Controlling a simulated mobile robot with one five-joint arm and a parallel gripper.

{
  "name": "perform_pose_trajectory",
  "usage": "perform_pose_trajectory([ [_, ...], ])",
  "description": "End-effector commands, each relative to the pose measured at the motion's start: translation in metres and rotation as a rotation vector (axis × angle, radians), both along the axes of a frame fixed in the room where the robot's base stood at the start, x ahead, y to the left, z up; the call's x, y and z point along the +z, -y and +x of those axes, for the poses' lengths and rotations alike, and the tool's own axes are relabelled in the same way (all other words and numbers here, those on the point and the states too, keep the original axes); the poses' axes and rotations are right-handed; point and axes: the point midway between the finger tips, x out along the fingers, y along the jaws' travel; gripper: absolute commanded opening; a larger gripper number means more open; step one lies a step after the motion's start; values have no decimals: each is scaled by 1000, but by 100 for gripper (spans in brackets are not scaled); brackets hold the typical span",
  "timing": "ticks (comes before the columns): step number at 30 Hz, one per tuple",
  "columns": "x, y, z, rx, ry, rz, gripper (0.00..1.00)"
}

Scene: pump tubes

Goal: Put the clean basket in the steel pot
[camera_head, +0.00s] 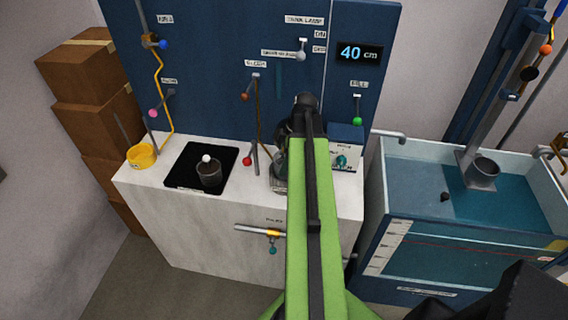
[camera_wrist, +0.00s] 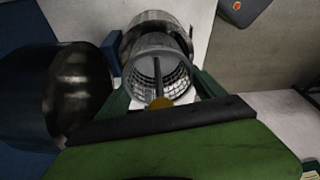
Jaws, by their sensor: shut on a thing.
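In the wrist view, a grey basket (camera_wrist: 163,43) with mesh walls and a central rod sits between the dark green fingers of my gripper (camera_wrist: 162,82), which is shut on it. A round shiny steel vessel (camera_wrist: 150,17), perhaps the steel pot, shows directly behind the basket. I cannot tell whether the basket is above it or partly inside. A larger dark steel cylinder (camera_wrist: 78,90) stands at the left of this view, close to the gripper. In the head view my green arm reaches over the counter and hides most of the gripper and basket.
On the white counter (camera_head: 190,225) are a yellow cup (camera_head: 142,156) and a black tray (camera_head: 181,178) holding a dark cup with a white ball (camera_head: 207,159). A blue box (camera_head: 345,138) stands right of my arm. A water tank (camera_head: 415,150) is at the right.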

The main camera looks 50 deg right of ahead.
Motion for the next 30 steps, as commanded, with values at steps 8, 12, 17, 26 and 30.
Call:
perform_pose_trajectory([
  [8,-5,2,-1,-2,0,0,30],
  [12,-9,3,-2,-4,0,0,30],
  [17,-10,3,-2,-5,0,0,30],
  [26,-10,4,-2,-6,0,0,100],
  [30,-9,4,-3,-6,0,0,100],
])
